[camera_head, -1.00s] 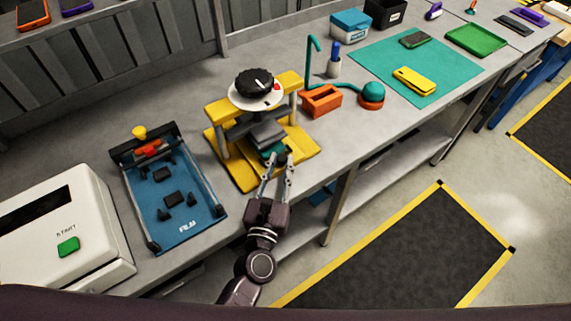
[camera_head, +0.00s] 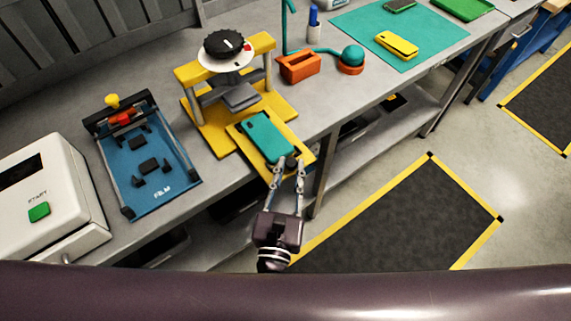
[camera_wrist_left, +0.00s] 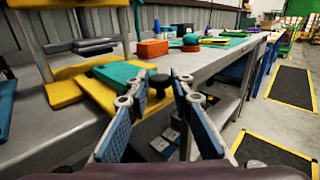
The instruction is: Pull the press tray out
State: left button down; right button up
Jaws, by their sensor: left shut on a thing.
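The yellow press tray (camera_head: 240,137) sticks out of the press (camera_head: 190,76) toward the front of the bench, its front part past the edge. A teal phone-shaped piece (camera_head: 267,137) lies on it; the tray also shows in the left wrist view (camera_wrist_left: 97,91). My left gripper (camera_head: 288,168) is shut on the dark knob (camera_head: 291,162) at the tray's front end. The fingers partly hide the knob. My right gripper is in neither view.
A blue film fixture (camera_head: 152,190) and a white machine with a green START button (camera_head: 39,211) stand left of the press. An orange block (camera_head: 300,68) and a teal mat (camera_head: 375,22) lie to the right. Open floor lies in front of the bench.

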pick_arm(q)
jog(key=c, duration=2)
grip_release()
jog(key=s, duration=0.4)
jog(key=s+a, duration=0.1)
jog(key=s, duration=0.3)
jog(key=s+a, duration=0.1)
jog(key=s, duration=0.3)
jog(key=s+a+f+m+g+h, duration=0.15)
jog(key=f+m+g, duration=0.25)
jog(key=f+m, duration=0.95)
jog(key=s+a+f+m+g+h, duration=0.15)
jog(key=f+m+g, duration=0.45)
jog(key=f, duration=1.2)
jog(key=s+a+f+m+g+y, duration=0.2)
jog(key=s+a+f+m, duration=0.3)
jog(key=s+a+f, duration=0.1)
jog(key=s+a+f+m+g+y, duration=0.2)
jog(key=s+a+f+m, duration=0.4)
jog(key=s+f, duration=0.1)
jog(key=s+a+f+m+g+y, duration=0.1)
jog(key=s+a+f+m+g, duration=0.1)
jog(key=s+a+f+m, duration=0.4)
jog(key=shift+s+a+f+g+y, duration=0.1)
jog(key=shift+a+f+g+y, duration=0.15)
jog(key=shift+f, duration=0.35)
jog(key=shift+s+a+f+g+y, duration=0.15)
jog(key=shift+a+f, duration=0.2)
jog(key=shift+f, duration=0.2)
